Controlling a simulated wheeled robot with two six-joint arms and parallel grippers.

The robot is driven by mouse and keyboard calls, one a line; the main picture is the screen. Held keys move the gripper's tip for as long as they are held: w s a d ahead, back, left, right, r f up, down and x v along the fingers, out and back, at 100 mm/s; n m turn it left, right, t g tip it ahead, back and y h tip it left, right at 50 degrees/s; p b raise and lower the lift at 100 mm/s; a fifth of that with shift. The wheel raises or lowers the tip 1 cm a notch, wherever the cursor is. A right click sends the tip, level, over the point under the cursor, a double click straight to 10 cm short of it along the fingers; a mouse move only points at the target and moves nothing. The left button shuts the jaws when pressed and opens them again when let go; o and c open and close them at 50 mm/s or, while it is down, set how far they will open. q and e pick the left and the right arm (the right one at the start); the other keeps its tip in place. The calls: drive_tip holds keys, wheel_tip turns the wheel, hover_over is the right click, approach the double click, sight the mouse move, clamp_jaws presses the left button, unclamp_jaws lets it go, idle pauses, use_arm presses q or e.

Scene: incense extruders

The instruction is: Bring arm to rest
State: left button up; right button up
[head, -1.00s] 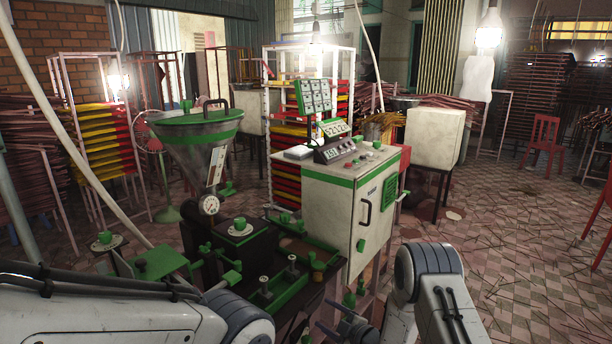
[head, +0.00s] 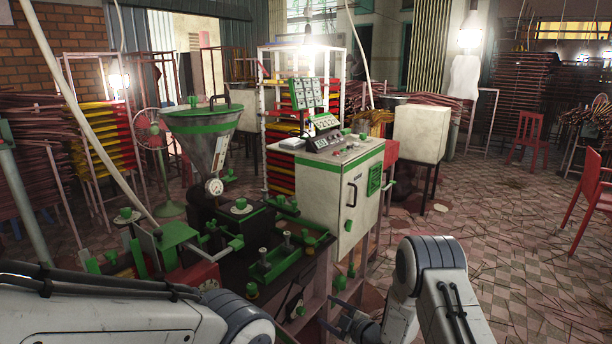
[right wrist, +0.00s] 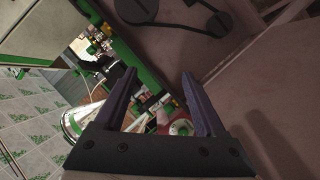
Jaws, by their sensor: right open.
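My right gripper (head: 340,314) shows small and dark at the bottom middle of the head view, below the front of the extruder bench. In the right wrist view its two fingers (right wrist: 158,80) stand apart with nothing held between them. Green and metal machine parts show behind the fingers there. My right arm (head: 435,285) is bent at the lower right. My left arm (head: 120,310) crosses the lower left corner; its gripper is out of the picture.
The extruder has a steel hopper (head: 208,145), a white control cabinet (head: 330,195) and a green-edged bench frame (head: 275,265). A red chair (head: 590,215) stands at the right. The tiled floor (head: 490,235) at the right is mostly open, with scattered sticks.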

drive_tip(key=s+d+r+m+g+h, duration=0.3)
drive_tip(key=s+d+r+m+h, duration=0.25)
drive_tip(key=d+r+m, duration=0.2)
drive_tip(key=s+d+r+m+g+h, duration=0.1)
drive_tip(key=s+d+r+m+g, duration=0.2)
drive_tip(key=s, duration=0.7)
drive_tip(key=s+d+r+m+g+h, duration=0.1)
drive_tip(key=s+r+m+g+h, duration=0.25)
drive_tip(key=s, duration=0.75)
drive_tip(key=s+a+f+n+g+y+b, duration=0.25)
drive_tip(key=s+a+f+n+b, duration=0.25)
drive_tip(key=s+a+f+b, duration=1.45)
drive_tip(key=w+d+r+p, duration=0.2)
drive_tip(key=d+r+p, duration=0.1)
drive_tip(key=r+p, duration=1.1)
drive_tip(key=w+d+r+p, duration=0.2)
drive_tip(key=r+p, duration=1.3)
drive_tip(key=r, duration=0.6)
drive_tip(key=shift+w+d, duration=0.15)
drive_tip(key=shift+d, duration=0.25)
